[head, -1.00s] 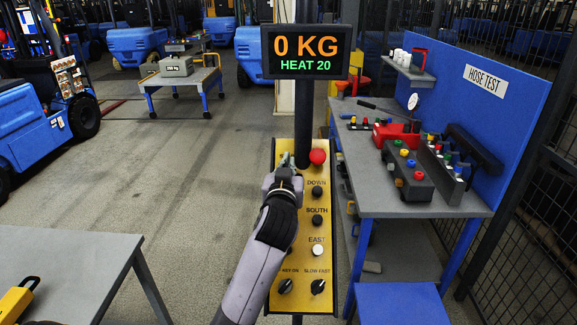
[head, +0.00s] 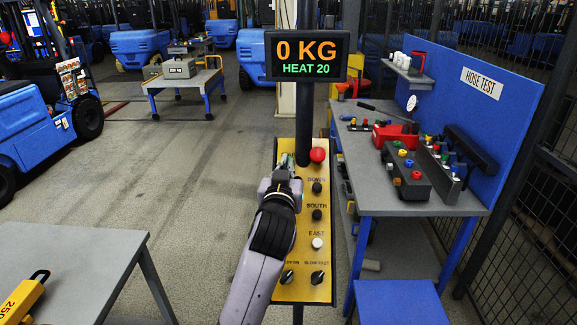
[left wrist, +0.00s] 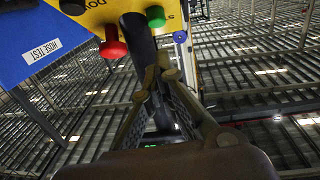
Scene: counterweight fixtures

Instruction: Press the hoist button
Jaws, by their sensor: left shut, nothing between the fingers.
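The yellow control panel (head: 327,262) stands upright on a dark post. Its right column shows a red button (head: 317,155), black DOWN (head: 317,187) and SOUTH (head: 317,214) buttons, and a white EAST button (head: 317,243). My left gripper (head: 284,162) is shut and empty at the panel's upper left, and my arm hides most of the left column. No button label reading hoist is visible. In the left wrist view the shut fingers (left wrist: 160,75) are just below a green button (left wrist: 156,16), with the red button (left wrist: 112,42) beside it. Contact cannot be told. My right gripper is out of view.
A display (head: 306,54) above the panel reads 0 KG, HEAT 20. The hose test bench (head: 380,205) stands close on the right, with a blue box (head: 400,302) before it. A grey table (head: 75,262) is at lower left.

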